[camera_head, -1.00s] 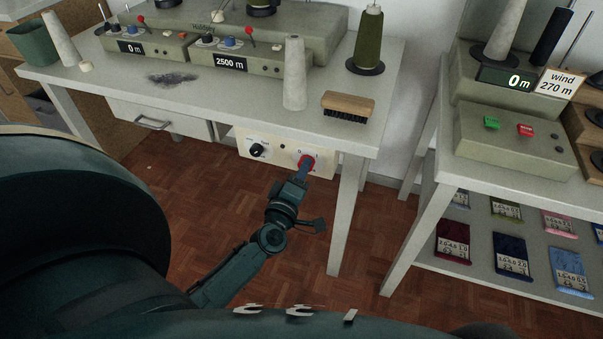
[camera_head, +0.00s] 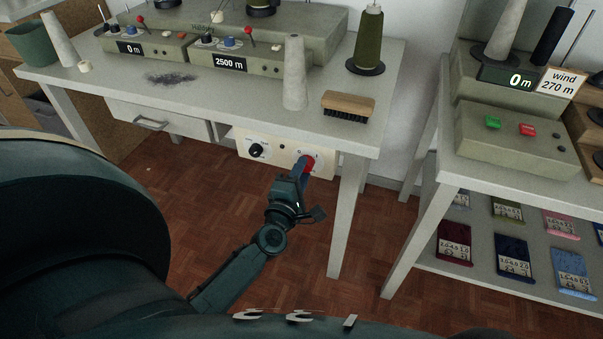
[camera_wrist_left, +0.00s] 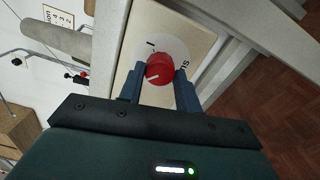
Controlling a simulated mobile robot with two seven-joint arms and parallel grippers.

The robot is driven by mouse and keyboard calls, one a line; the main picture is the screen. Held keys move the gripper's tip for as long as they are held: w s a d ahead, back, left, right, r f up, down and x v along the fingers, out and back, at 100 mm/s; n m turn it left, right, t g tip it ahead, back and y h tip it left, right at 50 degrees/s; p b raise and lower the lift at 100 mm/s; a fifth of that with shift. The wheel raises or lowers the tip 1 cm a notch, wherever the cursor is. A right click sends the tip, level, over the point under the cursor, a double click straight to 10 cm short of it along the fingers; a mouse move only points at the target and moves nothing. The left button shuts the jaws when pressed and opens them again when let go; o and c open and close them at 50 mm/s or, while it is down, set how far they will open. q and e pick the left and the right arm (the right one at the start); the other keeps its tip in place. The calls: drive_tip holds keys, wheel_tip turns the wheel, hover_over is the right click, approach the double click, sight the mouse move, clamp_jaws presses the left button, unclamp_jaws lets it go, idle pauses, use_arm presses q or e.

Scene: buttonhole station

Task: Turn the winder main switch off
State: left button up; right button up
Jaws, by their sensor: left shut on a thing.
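The winder main switch is a red round knob (camera_head: 309,164) on a cream panel (camera_head: 273,151) under the front edge of the winder table. My left gripper (camera_head: 307,165) reaches up to it from below and partly hides it. In the left wrist view, the red knob (camera_wrist_left: 160,66) sits between the two blue fingers (camera_wrist_left: 160,86), which are shut on its sides. A white mark shows on the knob's face, and a white disc with an "I" and partly hidden lettering lies around it. My right gripper is not in view.
A black knob (camera_head: 257,150) is on the same panel, to the left. The table leg (camera_head: 347,215) stands close to the right of my left gripper. A grey cone (camera_head: 295,75) and a brush (camera_head: 348,105) stand on the table above. The floor below is open.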

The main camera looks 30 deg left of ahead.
use_arm(q)
drive_tip(key=o, duration=1)
drive_tip(key=shift+c, duration=0.2)
drive_tip(key=v, duration=1.3)
drive_tip(key=shift+s, duration=0.1)
